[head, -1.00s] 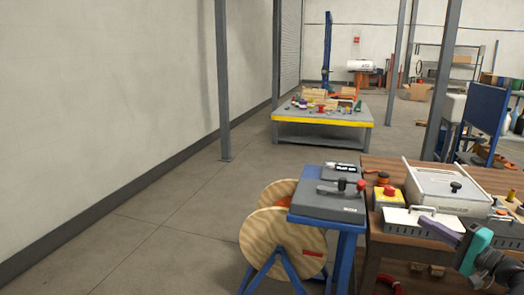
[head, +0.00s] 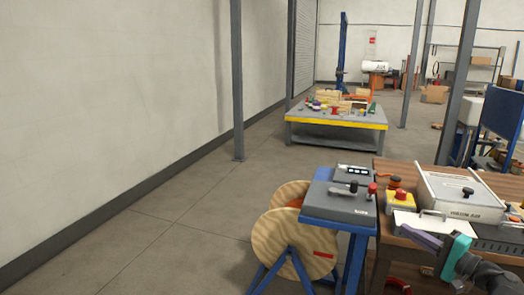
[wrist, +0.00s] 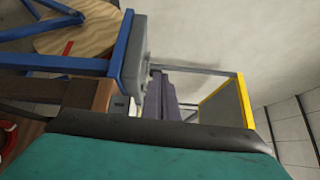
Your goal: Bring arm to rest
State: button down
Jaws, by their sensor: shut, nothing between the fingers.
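My gripper (head: 412,233) shows at the lower right of the head view, with purple fingers and a teal body. It points left, in front of the brown wooden table (head: 394,240) and its white and grey boxes. The fingers look closed together, with nothing held. In the wrist view the purple fingers (wrist: 160,98) point away from the camera, past the teal housing at the bottom. I cannot tell from the pictures whether the gripper touches anything.
A blue stand (head: 335,221) carries a grey control box with a black lever and red knob. A wooden cable reel (head: 270,240) stands beside it. A yellow-edged table (head: 335,125) stands farther back. The floor at left is open, along a white wall (head: 100,90).

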jog(key=w+a+f+g+y+p, duration=0.2)
jog(key=w+a+f+g, duration=0.15)
jog(key=a+f, duration=0.55)
jog(key=s+a+f+n+g+p, duration=0.2)
jog(key=s+a+f+g, duration=0.15)
jog(key=a+f, duration=0.8)
jog(key=s+a+f+n+g+p, duration=0.25)
jog(key=a+f+g, duration=0.25)
jog(key=a+f, duration=0.65)
jog(key=s+a+f+n+g+h+p, duration=0.15)
jog(key=s+a+f+g, duration=0.25)
jog(key=s+f, duration=0.45)
jog(key=s+a+f+n+g+h+p, duration=0.1)
jog(key=s+a+f+n+g+h, duration=0.25)
jog(key=s, duration=0.75)
jog(key=s+d+f+n+g+h, duration=0.2)
jog(key=s+d+f+n+h, duration=0.1)
jog(key=s+d+f+h, duration=0.2)
jog(key=s+d+f, duration=0.2)
jog(key=s+d, duration=0.2)
jog(key=d, duration=0.1)
jog(key=shift+d+f+h, duration=0.3)
jog(key=shift+d+h, duration=0.1)
